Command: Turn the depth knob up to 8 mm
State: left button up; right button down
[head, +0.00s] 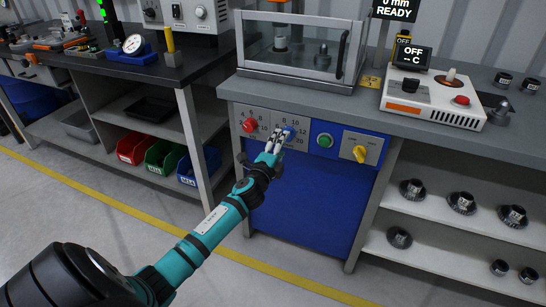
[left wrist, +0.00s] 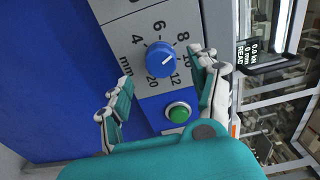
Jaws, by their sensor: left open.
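In the head view the knob (head: 290,133) is partly covered by my left gripper (head: 277,141). My left gripper (left wrist: 164,85) is open and empty in the left wrist view, with its fingers at the knob's left and right. I cannot tell whether they touch it. My right gripper is not in view.
On the same panel are a red knob (head: 249,125) at left, a green button (head: 324,141) and a yellow switch (head: 360,153) at right. The green button (left wrist: 178,112) is close to the fingers. A display (head: 394,8) reads "0 mm READY".

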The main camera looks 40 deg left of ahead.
pick_arm(q)
jog(key=v, duration=0.7)
jog(key=shift+s, duration=0.25)
jog(key=shift+d, duration=0.1)
